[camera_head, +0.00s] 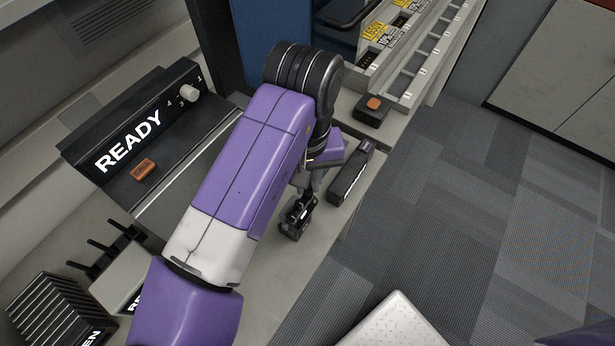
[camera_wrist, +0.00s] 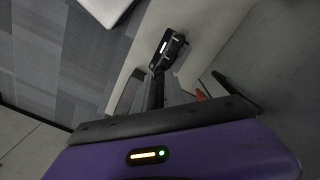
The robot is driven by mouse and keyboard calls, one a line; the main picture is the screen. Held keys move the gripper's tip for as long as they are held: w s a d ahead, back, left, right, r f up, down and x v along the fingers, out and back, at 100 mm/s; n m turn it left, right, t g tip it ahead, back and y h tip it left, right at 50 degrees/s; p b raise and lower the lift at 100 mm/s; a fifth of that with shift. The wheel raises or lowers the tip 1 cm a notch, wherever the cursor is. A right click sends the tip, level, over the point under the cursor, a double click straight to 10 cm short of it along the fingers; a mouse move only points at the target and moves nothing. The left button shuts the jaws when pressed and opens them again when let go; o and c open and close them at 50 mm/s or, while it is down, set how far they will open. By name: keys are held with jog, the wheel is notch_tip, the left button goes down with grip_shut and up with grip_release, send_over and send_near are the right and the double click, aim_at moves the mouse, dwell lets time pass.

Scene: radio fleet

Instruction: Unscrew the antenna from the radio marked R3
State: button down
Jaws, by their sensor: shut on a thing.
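A small black radio (camera_head: 297,217) stands on the light counter (camera_head: 262,265), just below my gripper in the head view. It also shows in the wrist view (camera_wrist: 171,48), with a small pale label too small to read. A dark rod-like antenna (camera_wrist: 158,88) runs from the radio toward my gripper (camera_wrist: 160,98). My gripper is shut on this antenna; the fingertips are dim and partly hidden behind the gripper body. In the head view my gripper (camera_head: 313,180) is partly covered by my wrist. I cannot read R3 anywhere.
A dark oblong object (camera_head: 350,182) lies close right of my gripper. A black box with an orange button (camera_head: 373,105) sits near the yellow-labelled rack (camera_head: 425,60). A READY panel (camera_head: 130,140) and dark pegs (camera_head: 105,250) are left.

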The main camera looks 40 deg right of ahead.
jog(key=shift+r+n, duration=0.1)
jog(key=shift+n, duration=0.3)
jog(key=c, duration=1.3)
grip_release()
jog(key=shift+a+r, duration=0.1)
jog(key=shift+r, duration=3.7)
